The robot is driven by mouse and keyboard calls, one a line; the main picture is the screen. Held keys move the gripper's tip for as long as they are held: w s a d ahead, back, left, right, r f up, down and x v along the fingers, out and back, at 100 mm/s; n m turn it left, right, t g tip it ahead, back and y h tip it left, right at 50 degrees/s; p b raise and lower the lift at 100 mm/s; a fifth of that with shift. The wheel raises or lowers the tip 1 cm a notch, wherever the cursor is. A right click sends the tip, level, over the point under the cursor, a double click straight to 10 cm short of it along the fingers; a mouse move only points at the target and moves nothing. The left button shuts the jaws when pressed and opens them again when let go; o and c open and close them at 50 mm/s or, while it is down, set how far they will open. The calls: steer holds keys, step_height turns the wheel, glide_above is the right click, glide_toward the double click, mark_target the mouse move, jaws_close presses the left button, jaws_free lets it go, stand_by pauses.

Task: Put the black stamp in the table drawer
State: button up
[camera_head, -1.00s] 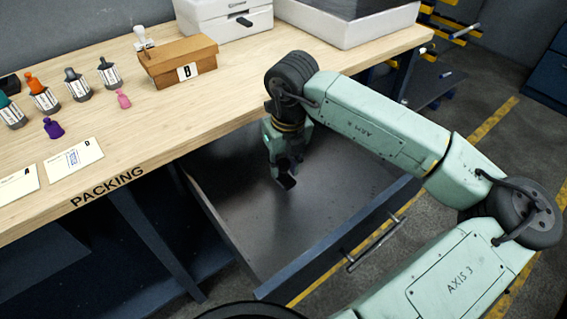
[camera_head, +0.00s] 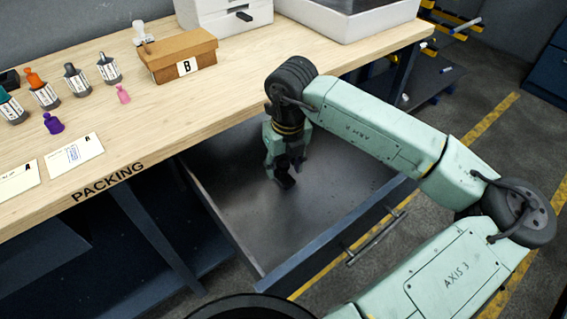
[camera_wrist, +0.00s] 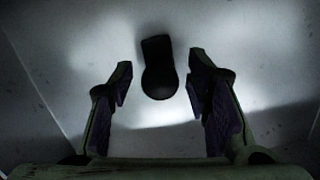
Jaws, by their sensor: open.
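The black stamp (camera_wrist: 158,78) is a dark shape with a rounded end in the wrist view. It is over the pale-lit drawer floor, between and slightly beyond my fingertips, with a gap on each side. My gripper (camera_wrist: 160,98) is open around it. In the head view my gripper (camera_head: 283,172) points down inside the open table drawer (camera_head: 235,205). A dark shape shows at its tip there, but fingers and stamp are hard to tell apart. The drawer is pulled out from under the packing table (camera_head: 160,115), and its floor looks otherwise bare.
On the table stand a brown box marked B (camera_head: 180,55), a white-handled stamp (camera_head: 142,33), several labelled bottles, a purple stamp (camera_head: 53,123), a pink stamp (camera_head: 123,94) and paper cards (camera_head: 75,152). The drawer's front panel (camera_head: 335,235) and side walls surround my gripper.

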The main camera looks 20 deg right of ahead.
mark_target(287, 180)
step_height(287, 180, up, 12)
steer(key=s+b, duration=0.1)
steer(key=shift+s+d+r, duration=0.15)
steer(key=shift+s, duration=0.1)
stand_by(0.5)
